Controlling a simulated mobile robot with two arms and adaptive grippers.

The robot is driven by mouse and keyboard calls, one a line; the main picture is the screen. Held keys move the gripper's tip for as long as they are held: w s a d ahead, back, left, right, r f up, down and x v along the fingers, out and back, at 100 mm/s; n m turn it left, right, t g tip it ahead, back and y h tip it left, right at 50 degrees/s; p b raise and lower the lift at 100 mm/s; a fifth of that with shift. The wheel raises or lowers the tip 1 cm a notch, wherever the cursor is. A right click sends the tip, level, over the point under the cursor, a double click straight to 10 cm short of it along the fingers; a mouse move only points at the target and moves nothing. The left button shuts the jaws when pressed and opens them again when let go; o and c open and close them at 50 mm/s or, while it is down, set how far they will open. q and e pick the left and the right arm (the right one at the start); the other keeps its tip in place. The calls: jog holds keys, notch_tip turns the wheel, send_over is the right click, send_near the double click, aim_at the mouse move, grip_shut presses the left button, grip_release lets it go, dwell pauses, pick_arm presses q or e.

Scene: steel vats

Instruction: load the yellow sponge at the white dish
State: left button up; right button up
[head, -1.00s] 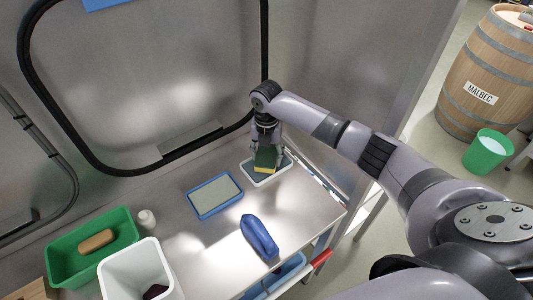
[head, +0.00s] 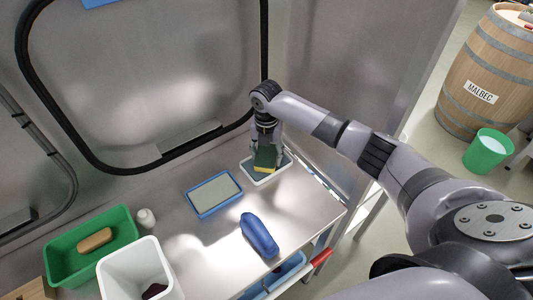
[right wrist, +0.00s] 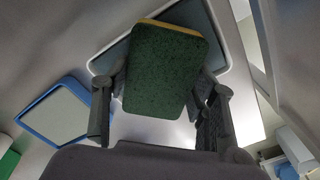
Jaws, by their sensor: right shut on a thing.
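The yellow sponge (head: 265,157) has a dark green scouring side. In the right wrist view the sponge (right wrist: 163,72) shows its green face, with a thin yellow edge at the top. My right gripper (head: 267,150) is shut on it; the fingers (right wrist: 160,105) stand on both sides of it. The white dish (head: 276,175) is shallow and lies on the steel table directly below. The dish rim (right wrist: 104,64) shows behind the sponge in the right wrist view. Whether the sponge touches the dish floor I cannot tell. My left gripper is not in view.
A blue-rimmed tray (head: 202,212) lies left of the dish, and a blue cloth-like item (head: 259,235) lies nearer the front edge. A green bin (head: 122,222) with a tan block (head: 95,240), a white bin (head: 110,265) and a small white bottle (head: 146,217) stand at left.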

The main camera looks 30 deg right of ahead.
aim_at(267, 155)
jog(key=shift+f, duration=0.4)
jog(key=shift+f, duration=0.1)
dwell(1.7)
notch_tip(267, 155, up, 7)
jog(key=p, duration=0.7)
dwell(0.4)
dwell(0.4)
